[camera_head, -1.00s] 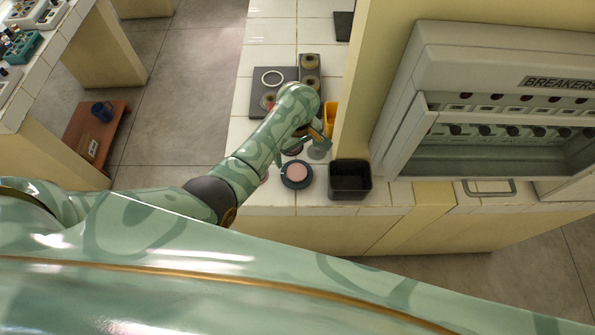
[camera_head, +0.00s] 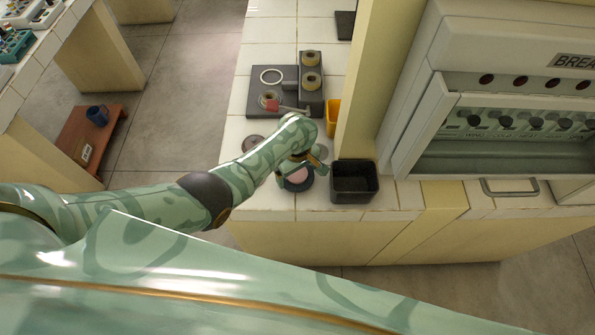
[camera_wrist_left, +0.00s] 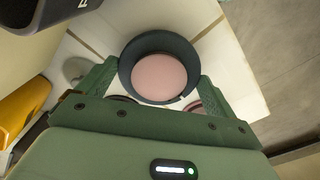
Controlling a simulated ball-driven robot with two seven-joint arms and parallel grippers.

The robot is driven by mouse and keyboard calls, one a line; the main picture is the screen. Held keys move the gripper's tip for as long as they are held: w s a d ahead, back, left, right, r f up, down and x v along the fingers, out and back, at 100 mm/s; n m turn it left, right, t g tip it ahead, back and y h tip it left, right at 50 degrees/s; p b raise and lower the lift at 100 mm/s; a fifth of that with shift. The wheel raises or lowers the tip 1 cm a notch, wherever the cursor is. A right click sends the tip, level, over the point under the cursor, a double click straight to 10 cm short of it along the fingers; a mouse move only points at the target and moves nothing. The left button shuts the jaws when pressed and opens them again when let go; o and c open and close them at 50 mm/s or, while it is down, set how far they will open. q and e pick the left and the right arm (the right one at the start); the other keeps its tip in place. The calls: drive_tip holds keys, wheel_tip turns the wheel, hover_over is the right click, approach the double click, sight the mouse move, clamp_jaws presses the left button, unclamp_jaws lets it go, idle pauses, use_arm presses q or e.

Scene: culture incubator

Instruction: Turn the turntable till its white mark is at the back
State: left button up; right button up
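A round dark dish-like piece with a pink top (camera_head: 297,178) stands on the white tiles, partly under my left gripper (camera_head: 301,164). It may be the turntable, but I cannot be sure. In the left wrist view its dark rim and pink face (camera_wrist_left: 158,77) lie between the two spread green fingers of my left gripper (camera_wrist_left: 157,82). The gripper is open and I cannot tell whether the fingers touch the rim. My right gripper is not in view.
A black open box (camera_head: 354,182) stands just right of the round piece. Behind are a brown disc (camera_head: 253,143), a yellow container (camera_head: 333,118) and a dark station (camera_head: 310,98) with a white ring (camera_head: 271,76). A wall post and breaker cabinet (camera_head: 500,130) close off the right.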

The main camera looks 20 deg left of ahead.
use_arm(q)
drive_tip(key=shift+c, duration=1.2)
